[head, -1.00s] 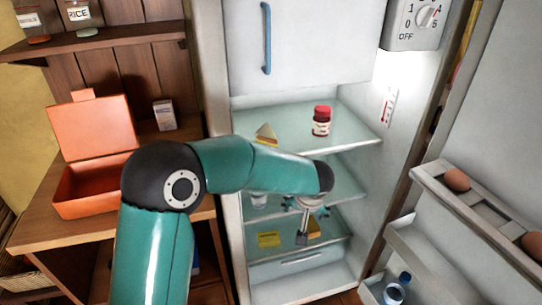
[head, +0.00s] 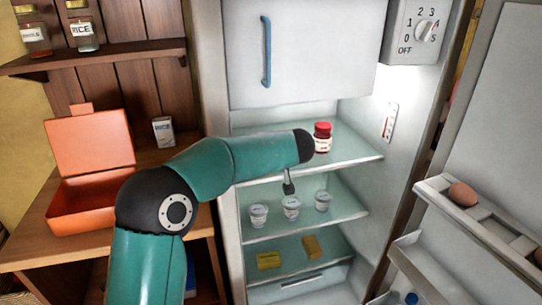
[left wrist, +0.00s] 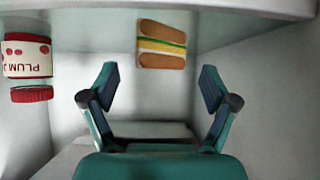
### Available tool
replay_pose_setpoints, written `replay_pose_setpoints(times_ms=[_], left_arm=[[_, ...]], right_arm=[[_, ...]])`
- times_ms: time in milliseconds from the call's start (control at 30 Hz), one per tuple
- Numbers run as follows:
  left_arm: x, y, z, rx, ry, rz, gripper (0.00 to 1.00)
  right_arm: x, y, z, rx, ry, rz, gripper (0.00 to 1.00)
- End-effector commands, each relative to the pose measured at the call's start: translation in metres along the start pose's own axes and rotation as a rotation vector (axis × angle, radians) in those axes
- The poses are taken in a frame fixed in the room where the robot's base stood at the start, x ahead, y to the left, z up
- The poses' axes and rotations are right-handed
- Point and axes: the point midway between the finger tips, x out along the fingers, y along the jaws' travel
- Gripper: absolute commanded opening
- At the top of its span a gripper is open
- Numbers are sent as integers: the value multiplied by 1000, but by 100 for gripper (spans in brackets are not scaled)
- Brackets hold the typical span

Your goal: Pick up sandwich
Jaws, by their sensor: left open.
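The sandwich (left wrist: 162,46), two brown bread slices around a yellow, green and white filling, sits on the fridge's top shelf in the left wrist view. My arm hides it in the head view. My left gripper (left wrist: 157,80) is open and empty. Its fingers spread to either side of the sandwich's line, with the sandwich beyond the fingertips and not touching them. My right gripper is not in view.
A red-lidded plum jar (head: 322,138) stands beside the sandwich; it shows upside down in the left wrist view (left wrist: 27,62). Yogurt cups (head: 291,207) stand on the shelf below, yellow packs (head: 268,260) lower. An open orange lunchbox (head: 92,205) sits on the left counter.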

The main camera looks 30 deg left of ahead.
Motion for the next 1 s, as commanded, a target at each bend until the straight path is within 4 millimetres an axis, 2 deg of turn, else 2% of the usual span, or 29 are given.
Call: replay_pose_setpoints(times_ms=[233, 500, 800, 1000], left_arm=[[16, -2, -1, 1, 0, -1, 86], [52, -5, -1, 2, 0, -1, 86], [58, -4, 0, 2, 0, 2, 86], [58, -4, 0, 2, 0, 2, 57]], right_arm=[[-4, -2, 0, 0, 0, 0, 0], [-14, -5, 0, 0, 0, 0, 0], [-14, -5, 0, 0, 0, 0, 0], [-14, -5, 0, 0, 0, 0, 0]])
